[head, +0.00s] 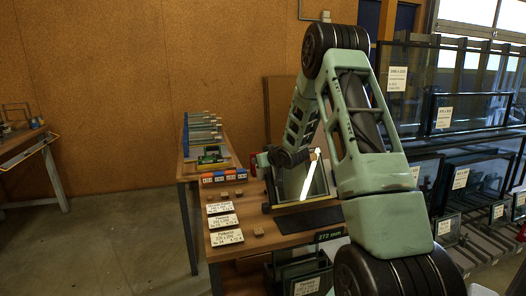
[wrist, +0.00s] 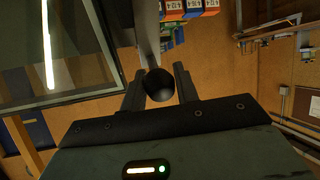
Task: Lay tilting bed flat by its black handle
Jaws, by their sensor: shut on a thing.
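The tilting bed (head: 302,186) stands tilted up on the wooden table in the head view, with a glassy panel that reflects a bright strip. It also fills the upper left of the wrist view (wrist: 60,55). Its black handle ends in a round black knob (wrist: 158,84), seen in the wrist view. My gripper (wrist: 158,88) has one finger on each side of the knob and is shut on it. In the head view my gripper (head: 291,158) is small and dark at the bed's upper left, partly hidden by my arm.
White labels (head: 222,222) and small wooden blocks lie on the table left of the bed. Orange and blue labelled boxes (head: 228,174) stand behind them. Racks of glass frames (head: 465,112) stand at the right. The floor at the left is clear.

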